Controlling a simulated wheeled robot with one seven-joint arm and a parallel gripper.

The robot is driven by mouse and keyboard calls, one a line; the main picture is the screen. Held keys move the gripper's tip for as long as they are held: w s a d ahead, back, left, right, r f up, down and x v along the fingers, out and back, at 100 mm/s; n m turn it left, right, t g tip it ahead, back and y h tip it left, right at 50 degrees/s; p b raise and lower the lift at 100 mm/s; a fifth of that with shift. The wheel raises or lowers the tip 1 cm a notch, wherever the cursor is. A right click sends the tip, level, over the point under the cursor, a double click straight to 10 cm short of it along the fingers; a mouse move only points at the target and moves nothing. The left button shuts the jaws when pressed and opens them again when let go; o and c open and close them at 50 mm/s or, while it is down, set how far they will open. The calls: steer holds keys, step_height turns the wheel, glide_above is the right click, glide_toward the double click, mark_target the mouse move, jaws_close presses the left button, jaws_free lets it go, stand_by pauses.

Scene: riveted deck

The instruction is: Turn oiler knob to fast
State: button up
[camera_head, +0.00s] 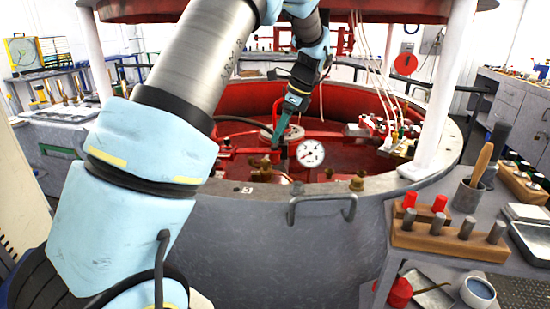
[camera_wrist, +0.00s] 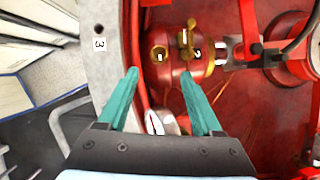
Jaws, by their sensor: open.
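The oiler appears in the wrist view as a brass knob (camera_wrist: 187,40) with a bar handle on a red body. A round brass port (camera_wrist: 159,53) sits just left of it. In the head view a brass fitting (camera_head: 263,169) near the "3" label is probably the same oiler, too small to read. Any fast or slow marking is unreadable. My gripper (camera_wrist: 159,74) has teal fingers spread apart with nothing between the tips. In the wrist view the knob lies just beyond the right fingertip, apart from it as far as I can tell. My gripper (camera_head: 277,143) also shows above the red basin.
The grey rim (camera_head: 330,190) carries a handle (camera_head: 322,208) and a "3" label (camera_wrist: 99,44). Red pipework fills the basin. White posts flank it. A side table (camera_head: 450,270) holds tools.

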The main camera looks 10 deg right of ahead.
mark_target(266, 160)
steer(key=p+x, duration=0.1)
steer(key=x, duration=0.9)
steer(key=shift+c, duration=0.2)
jaws_close()
steer(key=shift+p, duration=0.3)
